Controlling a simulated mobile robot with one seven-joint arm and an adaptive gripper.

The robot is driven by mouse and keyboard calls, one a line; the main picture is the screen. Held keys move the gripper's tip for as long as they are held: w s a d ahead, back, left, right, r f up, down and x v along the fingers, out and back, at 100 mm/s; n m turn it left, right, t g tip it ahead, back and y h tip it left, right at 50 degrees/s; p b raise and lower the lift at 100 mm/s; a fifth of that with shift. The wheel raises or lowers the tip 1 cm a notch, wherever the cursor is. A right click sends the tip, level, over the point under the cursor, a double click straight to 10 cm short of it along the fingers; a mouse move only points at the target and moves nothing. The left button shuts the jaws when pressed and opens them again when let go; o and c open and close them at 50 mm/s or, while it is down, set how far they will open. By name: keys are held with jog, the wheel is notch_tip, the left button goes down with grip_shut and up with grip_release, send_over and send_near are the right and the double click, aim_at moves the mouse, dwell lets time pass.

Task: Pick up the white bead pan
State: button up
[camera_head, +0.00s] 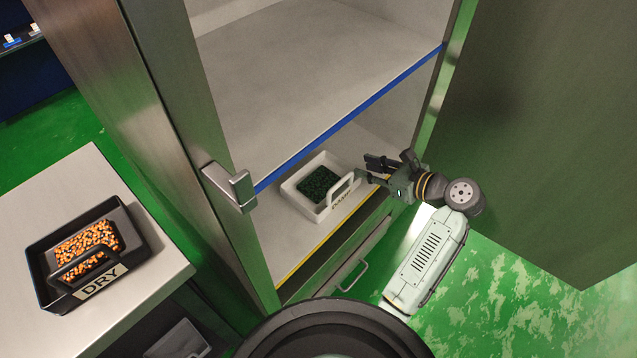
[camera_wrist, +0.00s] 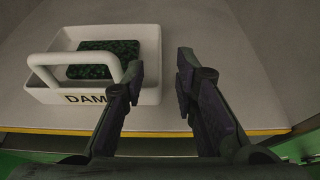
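The white bead pan (camera_head: 311,207) stands on the lower, yellow-edged shelf of the open cabinet. It holds dark green beads and has a raised white handle at its front, with a label below it. In the wrist view the white pan (camera_wrist: 150,60) is at the left, and its label starts with "DAM". My gripper (camera_head: 368,171) is at the right of the pan near the handle. In the wrist view my gripper (camera_wrist: 160,68) is open with nothing between its fingers. The left finger overlaps the pan's right front corner in view; I cannot tell whether they touch.
A black pan (camera_head: 48,262) of orange beads labelled "DRY" stands on a side table (camera_head: 165,255) at the left. The blue-edged upper shelf (camera_head: 300,75) is above the white pan. The open cabinet door (camera_head: 550,130) is at the right. Bare shelf lies right of the pan.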

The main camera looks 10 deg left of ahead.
aim_at(345, 163)
jog(key=x, duration=0.8)
grip_shut()
dwell(1.0)
